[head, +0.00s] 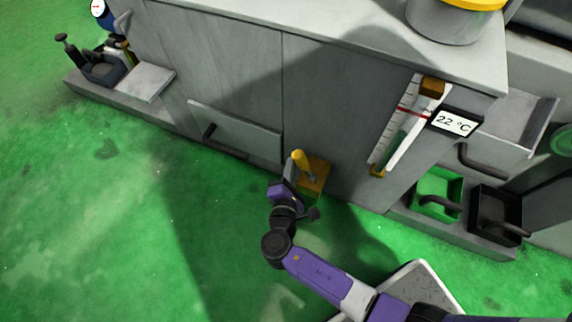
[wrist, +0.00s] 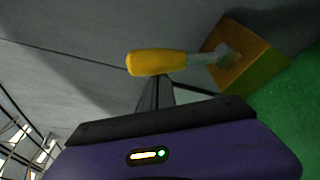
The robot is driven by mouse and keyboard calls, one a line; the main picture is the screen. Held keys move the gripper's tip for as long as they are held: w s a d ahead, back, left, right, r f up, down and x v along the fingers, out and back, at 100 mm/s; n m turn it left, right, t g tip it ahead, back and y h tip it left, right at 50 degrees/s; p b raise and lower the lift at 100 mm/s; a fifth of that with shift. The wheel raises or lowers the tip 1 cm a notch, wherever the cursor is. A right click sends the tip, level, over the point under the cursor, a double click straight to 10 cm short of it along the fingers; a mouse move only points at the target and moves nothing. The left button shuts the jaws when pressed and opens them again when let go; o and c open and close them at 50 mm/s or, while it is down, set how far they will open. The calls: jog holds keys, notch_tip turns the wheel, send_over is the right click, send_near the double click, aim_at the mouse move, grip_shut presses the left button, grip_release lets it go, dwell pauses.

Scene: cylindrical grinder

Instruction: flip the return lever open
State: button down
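The return lever has a yellow handle (head: 299,160) joined by a grey shaft to an orange-yellow block (head: 318,172) low on the grey machine front. In the wrist view the handle (wrist: 155,63) lies nearly level, its free end to the left, and the block (wrist: 243,55) is at the right. My gripper (head: 291,172) is right at the handle in the head view. In the wrist view the dark fingers (wrist: 156,90) reach up to the handle's lower edge, and their tips are hidden behind it. I cannot tell whether they touch or grip it.
A grey panel with a dark bar handle (head: 224,142) is left of the lever. A gauge strip (head: 403,125) and a 22 °C display (head: 454,122) are to the right. Green and black bins (head: 437,187) stand at the lower right. The green floor (head: 100,230) is clear at left.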

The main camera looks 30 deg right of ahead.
jog(key=shift+s+d+r+m+t, duration=0.3)
jog(key=shift+s+d+r+m, duration=0.35)
jog(key=shift+s, duration=0.2)
jog(key=shift+s+d+r+p, duration=0.3)
jog(key=shift+s+d+p, duration=0.2)
jog(key=shift+s, duration=0.1)
jog(key=shift+s+d, duration=0.15)
jog(key=shift+s, duration=0.05)
jog(key=shift+s+d, duration=0.2)
jog(key=shift+d, duration=0.05)
jog(key=shift+w, duration=0.1)
jog(key=shift+w+a, duration=0.25)
jog(key=shift+w, duration=0.05)
jog(key=p, duration=0.2)
send_near(305, 163)
jog(key=a, duration=0.1)
jog(key=w+a+f, duration=0.1)
jog(key=a, duration=0.1)
jog(key=shift+w+a+f, duration=0.2)
jog(key=shift+a, duration=0.05)
